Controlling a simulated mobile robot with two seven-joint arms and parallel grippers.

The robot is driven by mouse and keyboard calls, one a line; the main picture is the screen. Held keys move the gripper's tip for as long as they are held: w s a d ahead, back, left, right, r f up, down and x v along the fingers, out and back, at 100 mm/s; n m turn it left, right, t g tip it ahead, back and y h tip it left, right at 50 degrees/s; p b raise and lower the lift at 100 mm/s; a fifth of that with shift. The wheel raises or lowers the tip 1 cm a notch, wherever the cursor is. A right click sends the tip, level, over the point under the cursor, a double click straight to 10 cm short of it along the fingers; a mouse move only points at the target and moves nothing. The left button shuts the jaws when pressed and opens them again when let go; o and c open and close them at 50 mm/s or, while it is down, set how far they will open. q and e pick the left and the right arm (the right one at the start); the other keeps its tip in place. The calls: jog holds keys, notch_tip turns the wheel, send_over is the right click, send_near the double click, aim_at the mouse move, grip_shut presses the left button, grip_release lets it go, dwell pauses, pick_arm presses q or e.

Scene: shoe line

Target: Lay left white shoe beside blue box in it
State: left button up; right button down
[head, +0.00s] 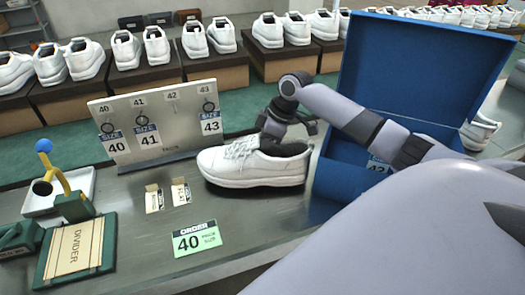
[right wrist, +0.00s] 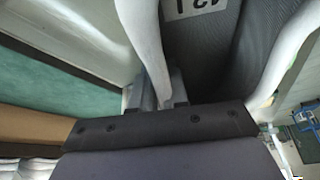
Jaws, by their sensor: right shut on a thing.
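A white shoe (head: 245,168) with laces is upright at the middle of the grey table, toe to the left. Whether its sole touches the table I cannot tell. My right gripper (head: 287,126) is at the shoe's collar, near the heel. In the right wrist view its fingers (right wrist: 160,92) are shut on the collar wall of the white shoe (right wrist: 142,35), with the dark insole beside them. The blue box (head: 333,172) stands open just right of the shoe, its lid (head: 425,65) raised behind. My arm hides much of the box's inside. My left gripper is out of view.
A size board (head: 160,125) with hanging tags stands behind left. A green order card (head: 197,238) reading 40 and two small cards (head: 154,199) lie in front. A divider block (head: 75,250) and a white tray (head: 36,205) are at left. Shoes on boxes line the back.

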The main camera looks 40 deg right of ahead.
notch_tip(320, 180, down, 2)
jog(key=c, duration=1.1)
grip_release()
jog(key=shift+f, duration=0.1)
